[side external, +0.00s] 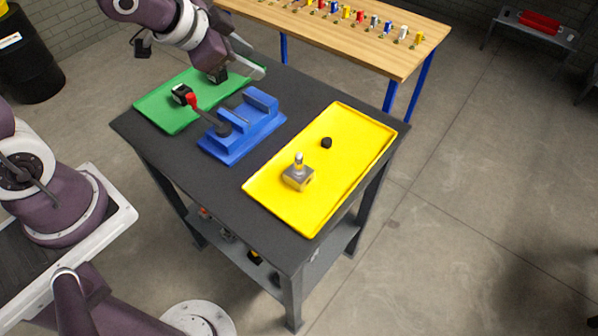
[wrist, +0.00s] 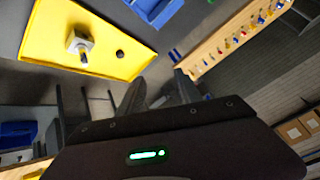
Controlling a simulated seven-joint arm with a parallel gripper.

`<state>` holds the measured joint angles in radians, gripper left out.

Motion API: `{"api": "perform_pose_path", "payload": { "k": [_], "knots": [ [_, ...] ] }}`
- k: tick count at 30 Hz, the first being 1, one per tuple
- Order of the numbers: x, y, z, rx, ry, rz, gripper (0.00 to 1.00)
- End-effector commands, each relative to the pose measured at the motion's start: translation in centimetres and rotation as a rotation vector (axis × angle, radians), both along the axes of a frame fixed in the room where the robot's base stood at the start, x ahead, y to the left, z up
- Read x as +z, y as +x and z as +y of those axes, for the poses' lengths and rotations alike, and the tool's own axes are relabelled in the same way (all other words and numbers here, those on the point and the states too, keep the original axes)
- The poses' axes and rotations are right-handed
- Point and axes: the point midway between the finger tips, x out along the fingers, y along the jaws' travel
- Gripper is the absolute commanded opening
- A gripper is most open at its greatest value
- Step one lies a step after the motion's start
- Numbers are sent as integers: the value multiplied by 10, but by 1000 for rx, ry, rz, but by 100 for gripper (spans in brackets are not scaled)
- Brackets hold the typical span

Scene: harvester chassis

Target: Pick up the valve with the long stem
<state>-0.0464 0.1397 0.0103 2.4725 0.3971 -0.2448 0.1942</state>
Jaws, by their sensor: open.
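A grey, blocky valve (side external: 298,179) with a pale upright stem on top stands on the yellow tray (side external: 345,195). It also shows in the wrist view (wrist: 76,43), with its stem pointing down the picture. A small black round part (side external: 326,142) lies behind it on the same tray. Two dark parts (side external: 180,94) (side external: 218,76) are on the green tray (side external: 165,120); I cannot tell their stems. My gripper (side external: 250,66) is over the far end of the green tray, well away from the yellow tray. Its two fingers are apart and empty in the wrist view (wrist: 160,96).
A wooden bench (side external: 400,62) with a row of small coloured parts is behind.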

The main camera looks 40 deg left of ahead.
Motion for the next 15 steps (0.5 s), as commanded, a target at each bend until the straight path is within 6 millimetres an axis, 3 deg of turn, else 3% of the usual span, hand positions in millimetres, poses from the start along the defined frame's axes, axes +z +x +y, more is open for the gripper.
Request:
{"api": "perform_pose_path", "payload": {
  "k": [1,3,6,9,11,15],
  "knots": [
    [-30,14,-13,-90,-15,-7,41],
    [-64,27,-39,-224,-66,-55,41],
    [-106,26,-78,-378,-203,-129,41],
    [-129,9,-108,-457,-376,-208,41],
    [-134,-1,-118,-471,-462,-250,41],
    [-151,-20,-112,-436,-550,-257,41]
  ]
}}
